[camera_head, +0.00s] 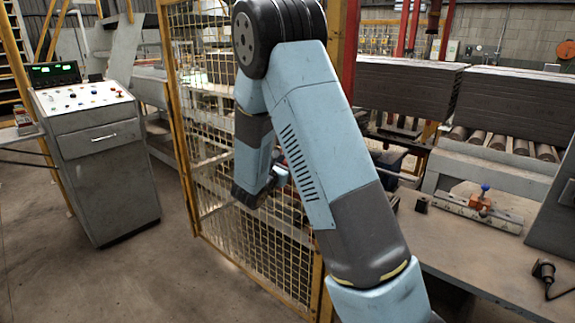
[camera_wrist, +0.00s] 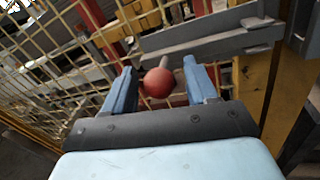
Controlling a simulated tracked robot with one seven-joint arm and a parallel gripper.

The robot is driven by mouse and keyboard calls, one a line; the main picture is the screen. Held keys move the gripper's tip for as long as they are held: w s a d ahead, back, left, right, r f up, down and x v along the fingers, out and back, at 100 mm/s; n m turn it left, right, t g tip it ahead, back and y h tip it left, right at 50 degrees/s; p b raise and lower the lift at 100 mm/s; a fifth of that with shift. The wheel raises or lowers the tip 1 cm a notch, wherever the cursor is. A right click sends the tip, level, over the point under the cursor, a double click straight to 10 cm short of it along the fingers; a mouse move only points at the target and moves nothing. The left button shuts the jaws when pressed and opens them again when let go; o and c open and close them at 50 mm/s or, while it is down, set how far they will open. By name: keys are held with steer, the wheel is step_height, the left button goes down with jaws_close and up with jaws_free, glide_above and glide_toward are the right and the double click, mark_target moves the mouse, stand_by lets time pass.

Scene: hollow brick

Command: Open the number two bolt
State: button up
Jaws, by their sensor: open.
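A red ball knob (camera_wrist: 159,83) shows in the wrist view, on a short grey stem. It lies between the two blue fingers of my gripper (camera_wrist: 163,78), which are apart with space on both sides of the knob. Behind it is a grey metal bolt bar (camera_wrist: 212,40), running across the yellow gate frame. No number is readable on the bolt. In the head view my gripper (camera_head: 281,175) is small, in front of the yellow mesh gate (camera_head: 215,150); the bolt is hidden there behind my arm.
A grey control console (camera_head: 100,150) stands at the left in the head view. At the right is a workbench (camera_head: 455,250) with a clamp-like fixture (camera_head: 482,200) and a black plug (camera_head: 543,270). Stacked bricks (camera_head: 410,85) lie behind. The floor between console and gate is clear.

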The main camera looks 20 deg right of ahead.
steer(key=v, duration=1.3)
steer(key=shift+s+a, duration=0.25)
steer(key=s+d+r+m+g+y, duration=0.1)
steer(key=s+d+r+m+g, duration=0.3)
steer(key=s+d+m+g, duration=0.25)
steer(key=s+d+r+m+g+y, duration=0.2)
steer(key=s+d+r+m+g, duration=0.2)
steer(key=s+d+m, duration=0.45)
steer(key=s+a+r+m+t+y, duration=0.2)
steer(key=s+a+r+m+y, duration=0.1)
steer(key=s, duration=0.4)
steer(key=s+a+r+m+t+y, duration=0.2)
steer(key=s+a+r+m+y, duration=0.2)
steer(key=s+a+m+y, duration=0.1)
steer(key=shift+s+a+r+m+y, duration=0.35)
steer(key=shift+s+m+y, duration=0.25)
steer(key=shift+s+y, duration=0.9)
